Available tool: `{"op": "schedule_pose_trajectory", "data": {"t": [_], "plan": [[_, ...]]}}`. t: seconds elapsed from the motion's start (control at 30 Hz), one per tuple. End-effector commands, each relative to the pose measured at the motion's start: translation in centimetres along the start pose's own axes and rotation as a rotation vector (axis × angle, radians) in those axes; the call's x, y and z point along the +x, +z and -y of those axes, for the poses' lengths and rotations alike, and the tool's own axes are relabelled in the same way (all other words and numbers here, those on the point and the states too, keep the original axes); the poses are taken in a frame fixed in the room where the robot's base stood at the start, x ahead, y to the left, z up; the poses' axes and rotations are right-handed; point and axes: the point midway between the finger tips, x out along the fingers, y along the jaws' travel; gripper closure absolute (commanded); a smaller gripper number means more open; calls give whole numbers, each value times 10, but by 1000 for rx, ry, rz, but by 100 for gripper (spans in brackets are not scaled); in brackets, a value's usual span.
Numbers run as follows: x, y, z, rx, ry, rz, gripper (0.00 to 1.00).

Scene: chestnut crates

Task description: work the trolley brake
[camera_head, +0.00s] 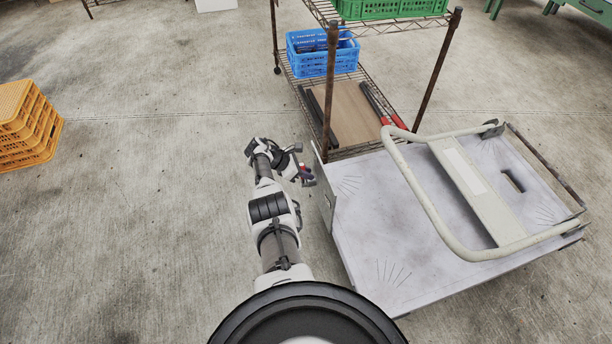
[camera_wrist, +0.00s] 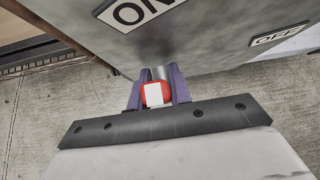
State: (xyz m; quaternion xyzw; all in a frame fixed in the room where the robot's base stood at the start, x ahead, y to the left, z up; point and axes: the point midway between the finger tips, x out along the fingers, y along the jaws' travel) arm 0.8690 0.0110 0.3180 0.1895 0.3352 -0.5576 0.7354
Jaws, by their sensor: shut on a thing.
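The trolley (camera_head: 365,225) is a flat grey platform with a cream handle frame (camera_head: 412,185) lying low over it. In the wrist view its grey side plate (camera_wrist: 205,45) bears an ON label (camera_wrist: 140,10) and an OFF label (camera_wrist: 278,35). The brake lever (camera_wrist: 155,95) has a red grip with a white patch on a metal shaft. It stands below the labels, nearer ON in this view. My gripper (camera_wrist: 157,92) has its two purple-grey fingers shut on the lever grip, one on each side. In the head view my gripper (camera_head: 306,177) is at the trolley's left edge.
A wire rack (camera_head: 330,70) with rusty posts stands behind the trolley, holding a blue crate (camera_head: 322,62) and a green crate (camera_head: 395,8). Yellow crates (camera_head: 28,125) stand at far left. The concrete floor left of my arm is clear.

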Motion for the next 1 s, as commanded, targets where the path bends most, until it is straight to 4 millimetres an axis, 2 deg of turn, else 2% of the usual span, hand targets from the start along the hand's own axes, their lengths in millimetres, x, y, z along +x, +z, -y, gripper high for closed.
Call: {"op": "schedule_pose_trajectory", "data": {"t": [0.4, 0.43, 0.6, 0.87, 1.0], "plan": [[0, 0, 0, -8, -4, 2, 100], [0, 0, 0, -8, -4, 2, 79], [0, 0, 0, -7, -4, 1, 58], [-1, 0, 0, -6, -3, 1, 58], [-12, 2, -1, -6, -1, 1, 58]]}}
